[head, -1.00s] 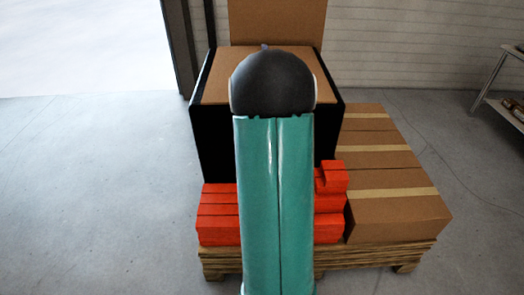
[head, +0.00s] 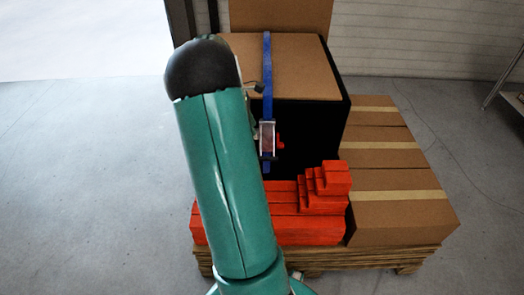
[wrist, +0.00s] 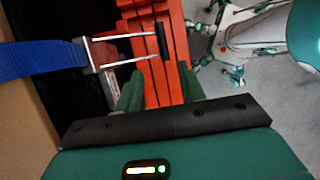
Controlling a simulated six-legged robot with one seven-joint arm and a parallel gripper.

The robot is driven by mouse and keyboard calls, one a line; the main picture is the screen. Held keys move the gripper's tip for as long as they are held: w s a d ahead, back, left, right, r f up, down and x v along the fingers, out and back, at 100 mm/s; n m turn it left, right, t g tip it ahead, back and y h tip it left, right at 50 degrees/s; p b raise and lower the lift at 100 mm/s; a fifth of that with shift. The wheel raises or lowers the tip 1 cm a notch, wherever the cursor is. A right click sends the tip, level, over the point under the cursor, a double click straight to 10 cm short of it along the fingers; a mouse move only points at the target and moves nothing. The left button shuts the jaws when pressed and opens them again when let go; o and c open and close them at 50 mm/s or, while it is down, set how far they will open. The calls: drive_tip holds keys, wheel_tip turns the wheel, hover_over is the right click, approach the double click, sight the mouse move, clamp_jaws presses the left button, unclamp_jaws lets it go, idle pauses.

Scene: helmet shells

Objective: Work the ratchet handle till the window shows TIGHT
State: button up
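A ratchet (head: 268,138) with a silver frame sits on a blue strap (head: 267,65) that runs down the front of the black box. A small red part (head: 281,142) shows at its right side. In the wrist view the ratchet body (wrist: 98,55) joins the blue strap (wrist: 40,60), and its handle has two silver rods ending in a black grip bar (wrist: 163,41). My gripper (wrist: 160,70) is open, its two green fingers apart and empty, with the grip bar just beyond the fingertips. No window text is readable. My arm hides the gripper in the head view.
The black box (head: 310,130) with a cardboard top stands on a wooden pallet (head: 385,257). Red blocks (head: 310,230) are stacked before it, below the ratchet. Cardboard cartons (head: 400,210) lie at the right. The floor at the left is clear.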

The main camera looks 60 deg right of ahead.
sight(268, 157)
drive_tip(key=x, duration=1.3)
drive_tip(key=shift+s+a+f, duration=0.1)
drive_tip(key=shift+s+f, duration=0.05)
drive_tip(key=shift+f, duration=0.1)
drive_tip(key=shift+c, duration=0.4)
clamp_jaws()
